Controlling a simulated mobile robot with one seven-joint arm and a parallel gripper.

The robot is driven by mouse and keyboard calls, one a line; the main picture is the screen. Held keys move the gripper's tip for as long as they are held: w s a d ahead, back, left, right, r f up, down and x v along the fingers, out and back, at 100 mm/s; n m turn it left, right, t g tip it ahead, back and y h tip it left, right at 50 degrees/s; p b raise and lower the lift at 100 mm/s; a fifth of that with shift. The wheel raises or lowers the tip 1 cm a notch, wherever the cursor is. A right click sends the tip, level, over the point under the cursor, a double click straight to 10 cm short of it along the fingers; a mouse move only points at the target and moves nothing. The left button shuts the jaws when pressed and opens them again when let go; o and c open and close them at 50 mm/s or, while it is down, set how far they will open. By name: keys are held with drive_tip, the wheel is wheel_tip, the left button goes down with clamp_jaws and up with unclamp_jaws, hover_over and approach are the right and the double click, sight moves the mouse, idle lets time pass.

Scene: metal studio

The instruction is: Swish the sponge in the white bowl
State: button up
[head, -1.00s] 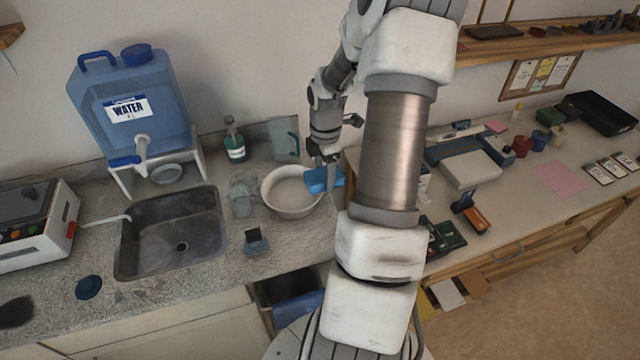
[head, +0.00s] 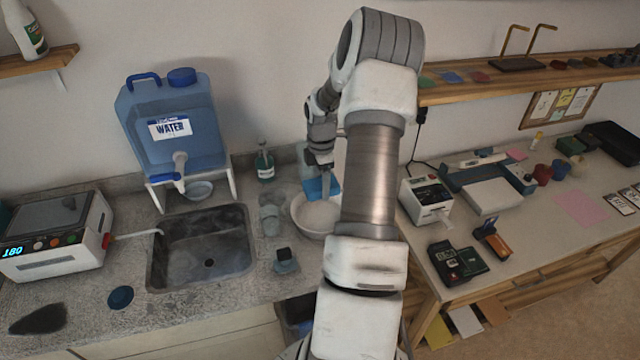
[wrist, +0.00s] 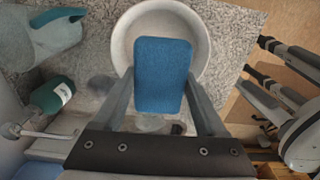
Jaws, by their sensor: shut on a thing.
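My gripper (wrist: 160,82) is shut on a blue sponge (wrist: 163,62), with one finger along each side of it. In the wrist view the sponge overlaps the white bowl (wrist: 122,42), whose round rim shows around the sponge's far end. In the head view the sponge (head: 313,188) hangs below my gripper (head: 322,176) at the back of the bowl (head: 301,222). Its lower end appears close to the bowl's rim; I cannot tell if they touch. My arm hides the bowl's right part.
The sink (head: 198,255) lies left of the bowl, with a blue water container (head: 172,115) on a stand behind it. A green bottle (head: 264,163) stands behind the bowl's left. A small dark-topped item (head: 286,262) sits in front. A teal pitcher (wrist: 45,40) shows in the wrist view.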

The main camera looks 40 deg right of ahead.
drive_tip(key=shift+f+b, duration=3.25)
drive_tip(key=shift+f, duration=1.85)
drive_tip(key=shift+r, duration=0.15)
drive_tip(key=shift+r+p, duration=3)
drive_tip(key=shift+r, duration=1.05)
drive_tip(key=shift+r+p, duration=0.45)
drive_tip(key=shift+r, duration=0.15)
drive_tip(key=shift+f+b, duration=0.4)
drive_tip(key=shift+f, duration=0.25)
